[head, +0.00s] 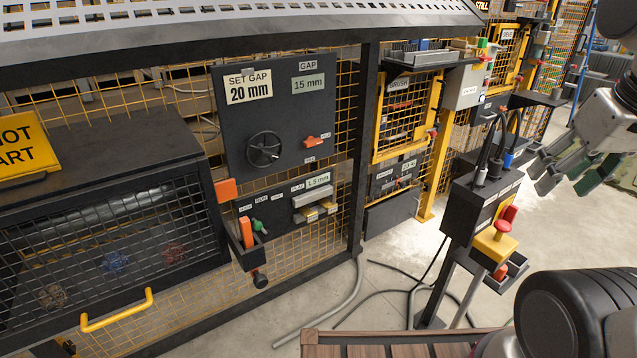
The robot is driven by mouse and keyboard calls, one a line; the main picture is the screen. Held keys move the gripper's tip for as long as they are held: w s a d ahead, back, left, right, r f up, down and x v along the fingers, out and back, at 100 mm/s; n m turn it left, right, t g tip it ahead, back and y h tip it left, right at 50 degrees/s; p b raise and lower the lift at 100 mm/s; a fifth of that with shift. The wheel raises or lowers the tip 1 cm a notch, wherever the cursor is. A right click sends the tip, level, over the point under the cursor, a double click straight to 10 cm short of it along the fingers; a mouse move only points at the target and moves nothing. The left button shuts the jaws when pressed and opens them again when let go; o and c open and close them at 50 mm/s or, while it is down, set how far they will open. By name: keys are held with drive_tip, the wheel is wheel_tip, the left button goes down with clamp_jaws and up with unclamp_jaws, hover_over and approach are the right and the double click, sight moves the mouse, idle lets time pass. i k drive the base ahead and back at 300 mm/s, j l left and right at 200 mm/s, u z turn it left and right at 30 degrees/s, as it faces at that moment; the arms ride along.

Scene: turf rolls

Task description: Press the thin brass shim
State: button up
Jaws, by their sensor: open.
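Two small brass-yellow pieces, one at left (309,215) and one at right (328,207), sit under a grey metal block (312,196) on the lower dark panel (245,207). I cannot tell which of them, if either, is the thin brass shim; their labels are too small to read. A display above the block reads about 1.5 mm (318,181). My gripper (572,166) is at the upper right, open and empty, far to the right of this panel and not touching anything there.
Above, a panel carries a "SET GAP 20 mm" sign (248,87), a 15 mm display (308,84), a black handwheel (263,149) and an orange lever (317,142). A tool holder (245,259) juts out below. A pedestal with a red button (503,226) stands between; open floor lies around it.

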sight(311, 216)
drive_tip(key=i+j+u, duration=0.15)
drive_tip(key=j, duration=0.2)
drive_tip(key=i+j+u, duration=0.1)
drive_tip(key=j, duration=0.25)
drive_tip(key=i+j+u, duration=0.15)
drive_tip(key=i+j, duration=0.1)
drive_tip(key=j, duration=0.1)
